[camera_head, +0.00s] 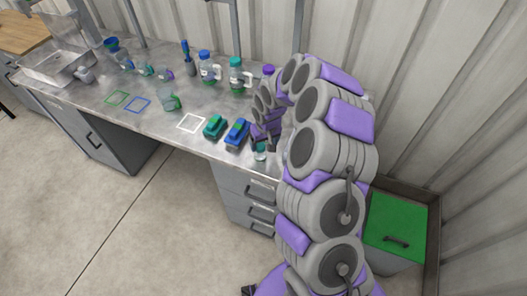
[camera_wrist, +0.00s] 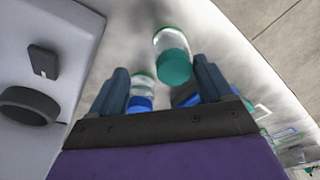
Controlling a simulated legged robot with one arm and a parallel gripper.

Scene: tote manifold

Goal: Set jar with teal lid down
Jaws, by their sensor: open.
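The jar with the teal lid (camera_wrist: 174,66) is clear glass and shows in the wrist view just beyond the fingertips, nearer the right finger. My gripper (camera_wrist: 161,66) is open, with a finger on either side and nothing clamped. The jar appears to be on the metal bench; its base contact is not clear. In the head view a small jar (camera_head: 260,153) is at the bench's front edge, just below my gripper (camera_head: 262,137), which my arm partly hides. A second jar with a blue lid (camera_wrist: 141,98) shows between the fingers in the wrist view.
A green toy car (camera_head: 215,127) and a blue toy car (camera_head: 237,134) are left of my gripper on the bench (camera_head: 150,108). Bottles with a blue cap (camera_head: 207,66) and a teal cap (camera_head: 236,73) stand behind. A white square outline (camera_head: 191,123) is empty.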

